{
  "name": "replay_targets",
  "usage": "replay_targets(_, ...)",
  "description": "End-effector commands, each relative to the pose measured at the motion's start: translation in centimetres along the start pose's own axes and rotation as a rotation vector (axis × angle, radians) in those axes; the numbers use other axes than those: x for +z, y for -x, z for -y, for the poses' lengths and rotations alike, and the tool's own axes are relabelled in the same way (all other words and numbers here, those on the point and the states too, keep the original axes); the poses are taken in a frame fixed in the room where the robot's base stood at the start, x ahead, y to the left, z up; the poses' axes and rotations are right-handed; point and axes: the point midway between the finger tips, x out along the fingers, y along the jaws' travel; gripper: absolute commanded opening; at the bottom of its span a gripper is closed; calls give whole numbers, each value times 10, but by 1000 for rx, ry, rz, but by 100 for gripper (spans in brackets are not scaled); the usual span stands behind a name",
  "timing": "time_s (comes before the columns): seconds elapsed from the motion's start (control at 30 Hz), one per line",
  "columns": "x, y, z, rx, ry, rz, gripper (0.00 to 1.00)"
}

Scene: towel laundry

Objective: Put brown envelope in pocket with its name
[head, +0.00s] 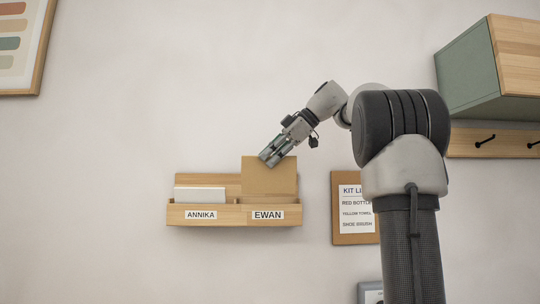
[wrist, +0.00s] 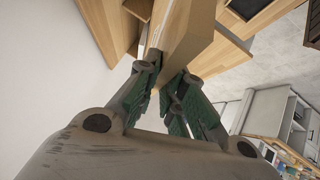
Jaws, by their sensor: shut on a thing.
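The brown envelope (head: 269,176) stands upright at the right pocket of a wooden wall rack (head: 234,222), with its lower part hidden behind the front board. That pocket carries the label EWAN (head: 268,215). No name on the envelope can be read. My gripper (head: 272,158) is shut on the envelope's top edge. In the wrist view the envelope (wrist: 188,35) runs down between the green fingers of my gripper (wrist: 170,85). I cannot tell whether the envelope touches the pocket's bottom.
The left pocket, labelled ANNIKA (head: 201,215), holds a white envelope (head: 200,194). A kit list board (head: 345,235) hangs right of the rack. A green cabinet (head: 466,70) and a hook rail (head: 495,143) are at upper right. The wall left of the rack is clear.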

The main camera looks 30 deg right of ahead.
Motion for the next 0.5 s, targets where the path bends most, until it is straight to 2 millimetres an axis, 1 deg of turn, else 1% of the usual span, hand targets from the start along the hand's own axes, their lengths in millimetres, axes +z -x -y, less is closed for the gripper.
replay_targets(0.5, 14, -15, -42, -1, 1, 0, 0)
